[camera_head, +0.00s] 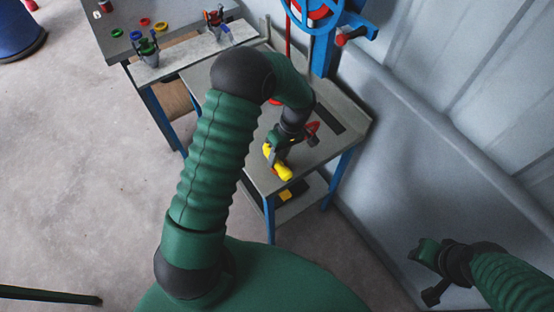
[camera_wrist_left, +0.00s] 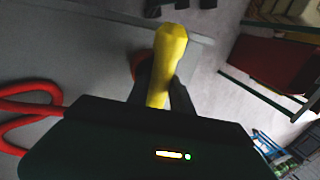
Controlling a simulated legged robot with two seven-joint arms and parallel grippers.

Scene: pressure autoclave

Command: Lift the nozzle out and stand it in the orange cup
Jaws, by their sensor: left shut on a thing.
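A yellow piece, which looks like the nozzle (camera_head: 283,172), is at the front edge of the grey bench (camera_head: 322,152). My left gripper (camera_head: 275,152) is shut on it; the fingers partly cover it. In the left wrist view the nozzle (camera_wrist_left: 171,50) sticks out between the two dark fingers (camera_wrist_left: 160,88). I cannot tell whether it touches the bench. I cannot clearly make out the orange cup; small holders with coloured parts stand on the side shelf, one (camera_head: 147,48) on the left and one (camera_head: 218,27) on the right. My right gripper (camera_head: 428,272) is open and empty at the lower right.
A blue press-like frame with a handwheel (camera_head: 316,12) stands behind the bench. Coloured rings (camera_head: 162,25) lie on the dark table at the upper left. A red hose (camera_wrist_left: 30,92) lies on the left in the wrist view. A grey wall borders the right side.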

